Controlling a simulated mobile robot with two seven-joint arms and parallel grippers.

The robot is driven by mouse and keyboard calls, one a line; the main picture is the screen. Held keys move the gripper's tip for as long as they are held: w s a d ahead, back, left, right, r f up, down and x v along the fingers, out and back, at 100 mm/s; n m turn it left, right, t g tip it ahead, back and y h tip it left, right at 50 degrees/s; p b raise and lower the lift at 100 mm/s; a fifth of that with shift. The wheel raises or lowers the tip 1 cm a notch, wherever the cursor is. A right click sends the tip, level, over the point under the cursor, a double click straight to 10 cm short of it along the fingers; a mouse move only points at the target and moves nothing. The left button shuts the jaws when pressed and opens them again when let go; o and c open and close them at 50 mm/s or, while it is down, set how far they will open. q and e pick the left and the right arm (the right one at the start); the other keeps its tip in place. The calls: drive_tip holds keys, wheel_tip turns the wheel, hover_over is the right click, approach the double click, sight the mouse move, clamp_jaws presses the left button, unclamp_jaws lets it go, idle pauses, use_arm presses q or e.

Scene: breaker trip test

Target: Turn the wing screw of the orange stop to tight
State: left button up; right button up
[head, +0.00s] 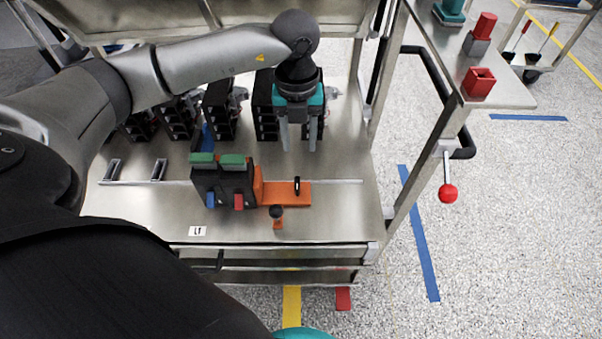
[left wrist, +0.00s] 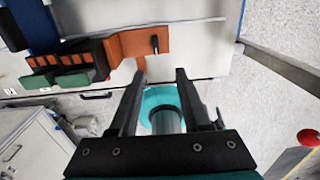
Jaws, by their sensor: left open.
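The orange stop (head: 285,194) lies on the metal bench top against the right side of a black breaker block (head: 224,185). Its black wing screw (head: 297,186) stands up from its right part. In the left wrist view the orange stop (left wrist: 132,44) and the wing screw (left wrist: 154,44) show beyond the fingertips. My left gripper (head: 298,148) is open and empty, its fingers pointing down above the bench, behind the wing screw in the head view. It also shows in the left wrist view (left wrist: 160,72), apart from the screw. My right gripper is not in view.
A dark knob on an orange stem (head: 276,214) stands in front of the stop. The block has green tops and blue and red levers. Several black units (head: 219,110) stand at the back. A red ball handle (head: 447,193) hangs right of the bench. Bench top right of the stop is clear.

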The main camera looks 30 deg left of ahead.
use_arm(q)
drive_tip(key=b, duration=0.5)
approach(297, 183)
wheel_tip(297, 183, down, 8)
drive_tip(key=shift+d, duration=0.1)
drive_tip(key=shift+f+b, duration=0.45)
drive_tip(key=shift+f, duration=0.3)
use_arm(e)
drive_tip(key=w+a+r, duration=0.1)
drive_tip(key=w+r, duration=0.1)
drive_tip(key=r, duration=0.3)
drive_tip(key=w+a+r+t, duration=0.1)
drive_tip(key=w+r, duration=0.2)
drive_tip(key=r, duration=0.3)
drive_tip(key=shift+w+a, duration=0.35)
use_arm(q)
clamp_jaws()
